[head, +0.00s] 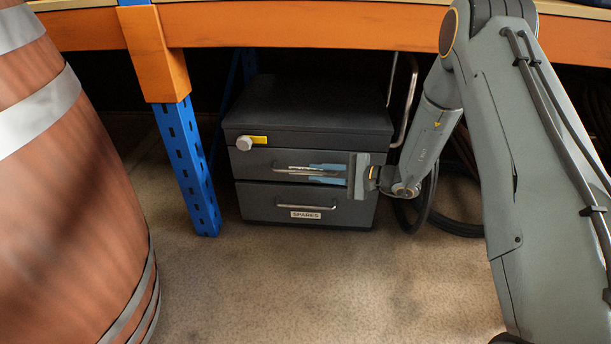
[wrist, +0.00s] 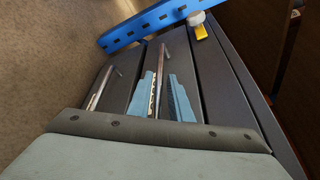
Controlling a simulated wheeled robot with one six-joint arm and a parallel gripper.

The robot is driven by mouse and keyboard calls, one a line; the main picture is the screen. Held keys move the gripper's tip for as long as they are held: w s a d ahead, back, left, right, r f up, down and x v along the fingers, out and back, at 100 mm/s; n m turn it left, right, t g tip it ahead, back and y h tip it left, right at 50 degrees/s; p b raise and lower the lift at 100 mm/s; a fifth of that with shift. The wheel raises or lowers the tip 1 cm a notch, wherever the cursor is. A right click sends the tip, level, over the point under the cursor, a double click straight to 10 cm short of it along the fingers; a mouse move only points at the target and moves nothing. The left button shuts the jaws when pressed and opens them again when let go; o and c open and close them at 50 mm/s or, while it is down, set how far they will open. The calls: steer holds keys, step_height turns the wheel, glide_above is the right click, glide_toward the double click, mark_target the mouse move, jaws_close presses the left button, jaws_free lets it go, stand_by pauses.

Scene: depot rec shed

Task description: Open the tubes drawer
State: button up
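A dark grey drawer cabinet (head: 310,103) stands on the floor under the bench. Its upper drawer (head: 252,160) has a bar handle (head: 290,172); no name can be read on it, as my gripper covers part of its front. The lower drawer (head: 262,203) is labelled SPARES and has its own handle (head: 306,207). Both drawers look shut. My gripper (head: 318,174) is at the upper handle. In the wrist view its two blue fingers (wrist: 164,92) are apart, one on each side of that handle (wrist: 163,65). A grip on the bar is not visible.
A round grey knob (head: 244,143) with a yellow tag (head: 259,139) sits on the cabinet's top band. A blue post (head: 188,165) stands left of the cabinet, and a wooden barrel (head: 70,200) fills the left. Black hose or tyre loops (head: 455,225) lie right. Floor in front (head: 300,280) is clear.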

mark_target(312, 172)
steer(key=b+x, duration=0.1)
steer(key=x, duration=0.4)
steer(key=shift+d+b, duration=0.1)
steer(key=shift+b, duration=0.25)
jaws_close()
